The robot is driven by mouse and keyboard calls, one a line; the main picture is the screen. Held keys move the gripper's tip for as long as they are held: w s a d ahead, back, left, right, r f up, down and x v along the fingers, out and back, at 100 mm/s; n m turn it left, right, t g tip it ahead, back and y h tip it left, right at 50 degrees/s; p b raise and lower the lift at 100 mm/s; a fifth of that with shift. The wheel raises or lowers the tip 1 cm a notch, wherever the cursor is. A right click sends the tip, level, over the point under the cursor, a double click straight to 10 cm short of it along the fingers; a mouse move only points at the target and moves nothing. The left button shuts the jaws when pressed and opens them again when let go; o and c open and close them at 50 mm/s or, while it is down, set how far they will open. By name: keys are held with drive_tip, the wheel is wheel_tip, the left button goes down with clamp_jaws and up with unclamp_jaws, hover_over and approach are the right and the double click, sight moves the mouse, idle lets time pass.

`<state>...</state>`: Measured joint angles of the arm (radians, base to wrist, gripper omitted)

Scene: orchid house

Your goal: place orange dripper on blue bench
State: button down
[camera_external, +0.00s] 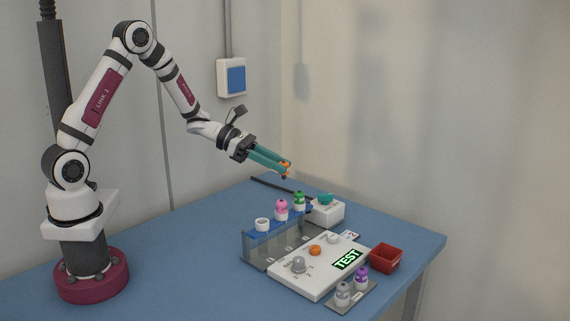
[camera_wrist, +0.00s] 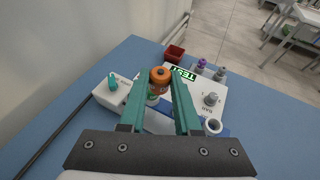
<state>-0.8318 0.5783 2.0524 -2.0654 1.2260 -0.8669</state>
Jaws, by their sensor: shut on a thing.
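My gripper (camera_external: 286,168) has teal fingers and is shut on the orange dripper (camera_external: 284,174), which it holds in the air above the far part of the blue bench (camera_external: 175,245). In the wrist view the orange dripper (camera_wrist: 160,75) sits between the tips of my gripper (camera_wrist: 162,84), its round top with a dark centre showing. Its lower part is hard to make out there.
Below stands a rack (camera_external: 262,238) with a white ring, a pink dripper (camera_external: 281,209) and a green dripper (camera_external: 299,200). Beside it are a white TEST panel (camera_external: 290,287), a white box with a teal top (camera_external: 322,213), a red bin (camera_external: 386,258) and grey and purple drippers (camera_external: 361,279). The bench's left is clear.

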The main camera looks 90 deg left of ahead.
drive_tip(key=a+f+n+y, duration=0.2)
drive_tip(key=a+f, duration=0.2)
drive_tip(key=a, duration=0.5)
drive_tip(key=a+f+n+y, duration=0.2)
drive_tip(key=a+f, duration=0.2)
drive_tip(key=a, duration=0.4)
drive_tip(key=a+f+n+y, duration=0.1)
drive_tip(key=a+f, duration=0.3)
drive_tip(key=a, duration=0.5)
drive_tip(key=shift+w+a+f+n+y, duration=0.25)
drive_tip(key=shift+a+n+y, duration=0.15)
drive_tip(key=shift+y, duration=0.3)
drive_tip(key=shift+s+a+f, duration=0.1)
drive_tip(key=shift+a+f, duration=0.05)
drive_tip(key=shift+f, duration=0.95)
drive_tip(key=shift+a+f, duration=0.15)
drive_tip(key=shift+f, duration=0.9)
drive_tip(key=shift+f, duration=0.1)
drive_tip(key=c, duration=0.6)
unclamp_jaws()
